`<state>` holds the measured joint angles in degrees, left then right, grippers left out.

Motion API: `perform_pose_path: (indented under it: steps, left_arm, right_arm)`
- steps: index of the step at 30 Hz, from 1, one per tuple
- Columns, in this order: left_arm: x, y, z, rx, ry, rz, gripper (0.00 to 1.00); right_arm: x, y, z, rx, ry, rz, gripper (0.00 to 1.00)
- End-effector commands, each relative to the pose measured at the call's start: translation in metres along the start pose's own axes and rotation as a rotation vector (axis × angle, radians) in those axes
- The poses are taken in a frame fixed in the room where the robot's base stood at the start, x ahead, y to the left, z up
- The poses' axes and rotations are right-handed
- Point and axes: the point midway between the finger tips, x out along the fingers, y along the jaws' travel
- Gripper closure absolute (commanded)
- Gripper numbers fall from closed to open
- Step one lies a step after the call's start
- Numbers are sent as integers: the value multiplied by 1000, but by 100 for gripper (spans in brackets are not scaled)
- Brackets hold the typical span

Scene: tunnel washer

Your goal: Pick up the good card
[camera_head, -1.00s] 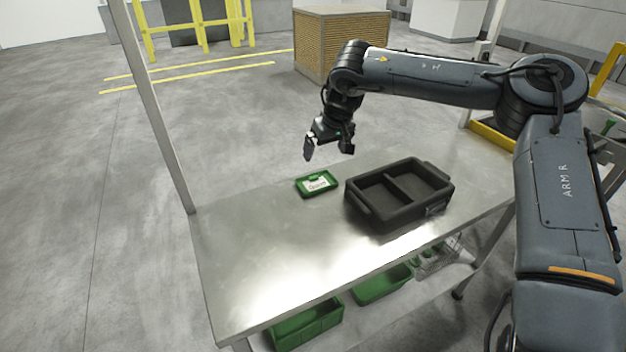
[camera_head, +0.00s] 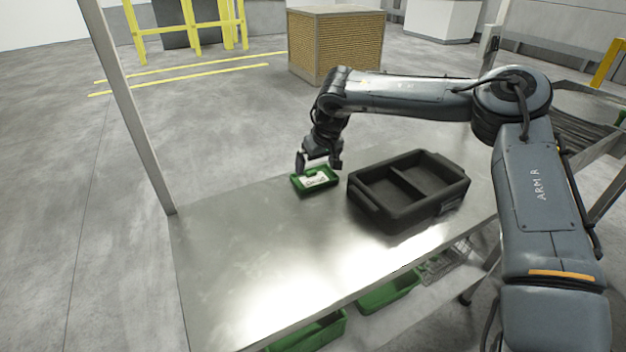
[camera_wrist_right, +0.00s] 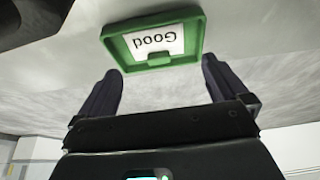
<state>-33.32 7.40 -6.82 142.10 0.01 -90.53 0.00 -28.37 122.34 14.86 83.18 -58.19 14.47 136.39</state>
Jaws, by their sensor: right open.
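The good card is a white label reading "Good" (camera_wrist_right: 157,40) lying in a small green tray (camera_wrist_right: 152,60). In the head view the card (camera_head: 314,181) and its green tray (camera_head: 331,187) sit on the steel table, left of the black bin. My right gripper (camera_head: 319,169) is open and empty, just above and behind the tray. In the right wrist view the two dark fingers (camera_wrist_right: 162,80) are spread wide, with the tray ahead of and between their tips. I cannot tell the exact gap. My left gripper is not in view.
A black two-compartment bin (camera_head: 365,207) stands on the steel table (camera_head: 240,255), close to the right of the green tray. Green bins (camera_head: 388,294) sit on the shelf below. A metal post (camera_head: 130,110) rises at the table's left corner. The left part of the table is clear.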

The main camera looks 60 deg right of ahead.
Motion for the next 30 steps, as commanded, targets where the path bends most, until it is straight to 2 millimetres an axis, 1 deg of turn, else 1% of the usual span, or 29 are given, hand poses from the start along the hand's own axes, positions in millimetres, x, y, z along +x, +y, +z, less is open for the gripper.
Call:
perform_pose_path:
  steps: [4,10,15,24,25,30]
  left_arm:
    - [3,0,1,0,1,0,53]
    - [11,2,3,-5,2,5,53]
    - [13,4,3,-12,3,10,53]
    - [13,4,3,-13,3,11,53]
    - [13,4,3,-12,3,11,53]
    - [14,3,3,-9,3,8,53]
  right_arm:
    - [9,1,0,0,-2,2,0]
    - [35,4,-2,0,-2,3,0]
    - [50,4,-3,0,-1,2,0]
    - [53,4,-4,0,0,0,0]
    - [53,4,-4,0,0,0,2]
    - [53,4,-4,0,0,0,28]
